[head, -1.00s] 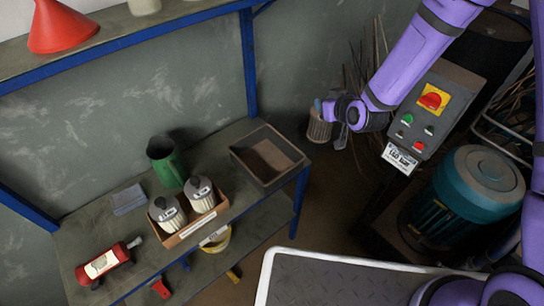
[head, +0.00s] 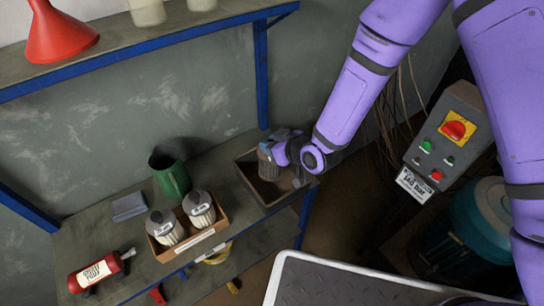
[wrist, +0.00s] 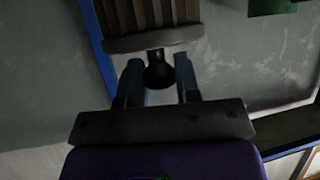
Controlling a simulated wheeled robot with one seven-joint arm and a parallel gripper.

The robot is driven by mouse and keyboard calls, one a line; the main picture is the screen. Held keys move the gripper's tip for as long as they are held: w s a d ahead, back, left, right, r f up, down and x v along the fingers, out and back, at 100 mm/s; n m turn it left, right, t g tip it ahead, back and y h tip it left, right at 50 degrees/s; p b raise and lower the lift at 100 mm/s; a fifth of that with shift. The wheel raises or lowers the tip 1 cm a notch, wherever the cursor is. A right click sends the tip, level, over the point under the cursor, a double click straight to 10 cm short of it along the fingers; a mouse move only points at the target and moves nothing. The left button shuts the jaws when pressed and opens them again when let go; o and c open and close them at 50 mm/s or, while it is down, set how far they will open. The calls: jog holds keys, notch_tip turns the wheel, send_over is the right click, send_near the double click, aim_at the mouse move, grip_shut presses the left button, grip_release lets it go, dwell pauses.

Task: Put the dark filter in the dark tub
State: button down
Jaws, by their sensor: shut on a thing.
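The dark filter (head: 267,165) is a brown pleated cylinder, and it also shows at the top of the wrist view (wrist: 150,14). My gripper (head: 280,148) is shut on its black knob (wrist: 160,72), with a finger on each side in the wrist view. The dark tub (head: 290,197) is an open, dark brown rectangular box at the right end of the bench. In the head view the filter is over the tub's back part, its lower end within the tub's outline. I cannot tell whether it touches the tub floor. My gripper hides the tub's back corner.
Two pale filters (head: 199,206) stand in a cardboard box (head: 190,245) left of the tub. A green jug (head: 172,176) stands behind them. A red bottle (head: 98,272) lies at the bench's left. A control box (head: 447,140) is to the right. A blue shelf post (head: 261,75) rises behind the tub.

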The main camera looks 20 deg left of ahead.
jog(key=shift+f, duration=2.35)
jog(key=c, duration=0.8)
grip_release()
jog(key=shift+f, duration=0.15)
jog(key=shift+s+d+r, duration=0.1)
jog(key=shift+d+r, duration=0.05)
jog(key=shift+r, duration=0.1)
jog(key=v, duration=1.1)
jog(key=shift+s+d+r, duration=0.1)
jog(key=shift+d+r, duration=0.05)
jog(key=shift+d, duration=0.1)
